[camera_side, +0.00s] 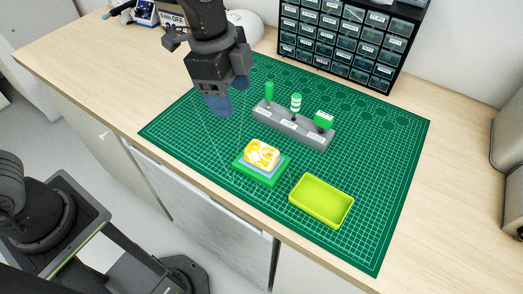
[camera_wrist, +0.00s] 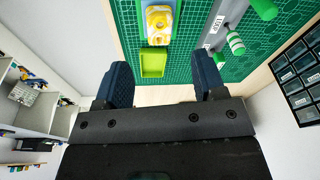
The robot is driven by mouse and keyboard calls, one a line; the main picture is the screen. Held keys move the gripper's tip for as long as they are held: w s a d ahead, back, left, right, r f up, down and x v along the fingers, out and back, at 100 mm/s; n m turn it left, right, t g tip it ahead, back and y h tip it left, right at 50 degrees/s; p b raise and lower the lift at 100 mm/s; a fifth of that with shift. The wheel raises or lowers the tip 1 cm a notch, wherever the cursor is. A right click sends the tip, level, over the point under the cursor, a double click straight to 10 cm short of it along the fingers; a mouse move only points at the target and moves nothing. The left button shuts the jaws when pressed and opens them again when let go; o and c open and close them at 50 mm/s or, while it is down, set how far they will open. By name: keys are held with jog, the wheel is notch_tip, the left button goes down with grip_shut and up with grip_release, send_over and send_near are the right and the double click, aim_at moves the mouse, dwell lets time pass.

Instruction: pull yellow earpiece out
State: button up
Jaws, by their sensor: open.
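The yellow earpiece (camera_side: 262,153) sits in a pale block on a green base (camera_side: 260,174) on the cutting mat. It also shows at the top of the wrist view (camera_wrist: 159,22), with white curved markings on it. My gripper (camera_side: 219,106) is open and empty, above the mat's left part, up and to the left of the earpiece in the side view. In the wrist view its two blue fingers (camera_wrist: 163,82) stand wide apart with nothing between them. The fine shape of the earpiece is too small to make out.
A yellow-green tray (camera_side: 322,201) lies right of the earpiece. A grey rack (camera_side: 293,128) holding several green-handled tools stands behind it. A dark drawer cabinet (camera_side: 345,40) is at the back. The mat's right part is clear.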

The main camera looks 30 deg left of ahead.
aim_at(261, 149)
jog(key=shift+w+d+f+m+g, duration=0.15)
jog(key=shift+d+f+m, duration=0.5)
jog(key=shift+f, duration=1.45)
jog(key=shift+w+d+f+m+g, duration=0.1)
jog(key=shift+w+d+f+m, duration=0.1)
jog(key=shift+d+f, duration=1.4)
jog(key=shift+w+d+f+m+g, duration=0.15)
jog(key=shift+d+f+m, duration=0.25)
jog(key=shift+f, duration=2.15)
jog(key=c, duration=0.9)
jog(key=shift+r, duration=1.55)
jog(key=shift+c, duration=0.2)
jog(key=shift+r, duration=3.05)
